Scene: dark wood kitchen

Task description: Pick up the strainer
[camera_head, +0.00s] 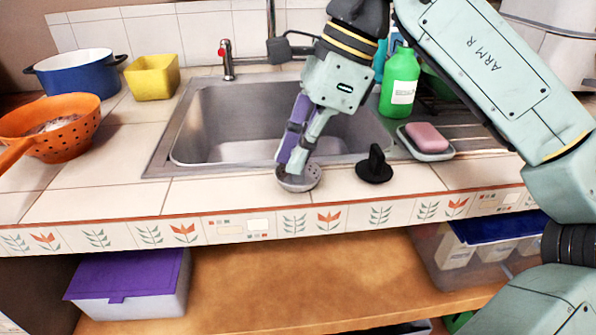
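A small round grey strainer (301,184) sits on the tiled counter strip in front of the sink. My gripper (291,166) points down at it from above, with its fingertips at or just over the strainer's top. The fingertips cover part of the strainer. The two fingers look close together from this angle, and I cannot tell whether they grip it. An orange perforated colander (72,138) with a handle stands at the far left, well away from my gripper.
A black plug (374,168) lies right of the strainer. The steel sink (230,125) is behind it. A pink soap on a dish (426,137), green bottle (400,82), yellow container (152,78) and blue pot (78,74) stand around. The counter's front edge is close.

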